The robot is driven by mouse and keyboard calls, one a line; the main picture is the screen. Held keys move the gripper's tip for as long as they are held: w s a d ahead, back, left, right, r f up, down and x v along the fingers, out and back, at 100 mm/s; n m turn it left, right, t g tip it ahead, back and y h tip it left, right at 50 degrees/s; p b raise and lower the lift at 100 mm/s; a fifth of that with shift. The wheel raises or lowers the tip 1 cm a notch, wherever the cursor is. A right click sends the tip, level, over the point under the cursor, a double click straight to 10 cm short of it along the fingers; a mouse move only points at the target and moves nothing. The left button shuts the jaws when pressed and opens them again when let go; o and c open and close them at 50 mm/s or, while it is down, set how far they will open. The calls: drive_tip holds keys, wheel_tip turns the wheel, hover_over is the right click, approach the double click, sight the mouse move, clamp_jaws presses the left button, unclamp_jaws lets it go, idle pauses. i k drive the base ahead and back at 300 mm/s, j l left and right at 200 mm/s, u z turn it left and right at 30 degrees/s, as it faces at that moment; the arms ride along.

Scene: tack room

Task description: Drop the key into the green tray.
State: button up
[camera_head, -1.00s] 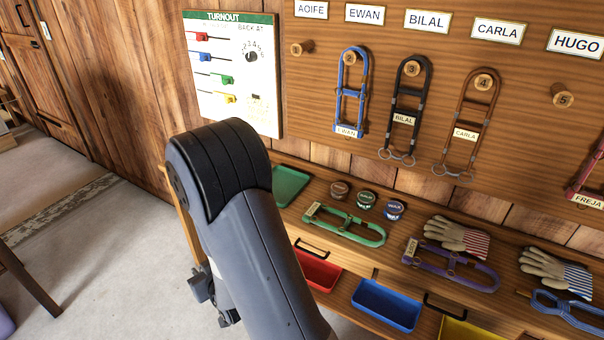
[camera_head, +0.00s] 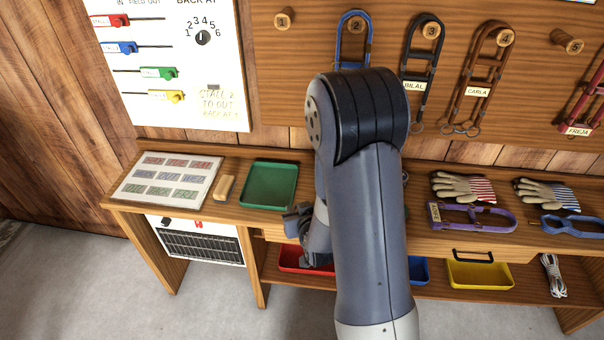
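The green tray (camera_head: 270,186) lies on the bench top, left of my arm, and looks empty. No key can be made out in this view. My arm covers the middle of the bench. The dark end of my arm with my gripper (camera_head: 310,250) shows only in part at the arm's left side, in front of the bench edge and right of and below the green tray. Its fingers cannot be made out, nor whether they hold anything.
A board of coloured labels (camera_head: 168,181) and a tan block (camera_head: 225,187) lie left of the tray. Gloves (camera_head: 462,187) and a purple halter (camera_head: 470,217) lie on the right. Red (camera_head: 293,262) and yellow (camera_head: 480,274) bins sit below. Halters hang behind on the peg board (camera_head: 550,90).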

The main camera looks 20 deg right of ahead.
sight(273, 182)
drive_tip(key=i+j+z, duration=0.1)
drive_tip(key=j+z, duration=0.15)
drive_tip(key=z, duration=0.15)
drive_tip(key=i+j+z, duration=0.1)
drive_tip(key=j+z, duration=0.45)
drive_tip(key=z, duration=0.2)
drive_tip(key=j+z, duration=0.65)
drive_tip(key=j, duration=0.15)
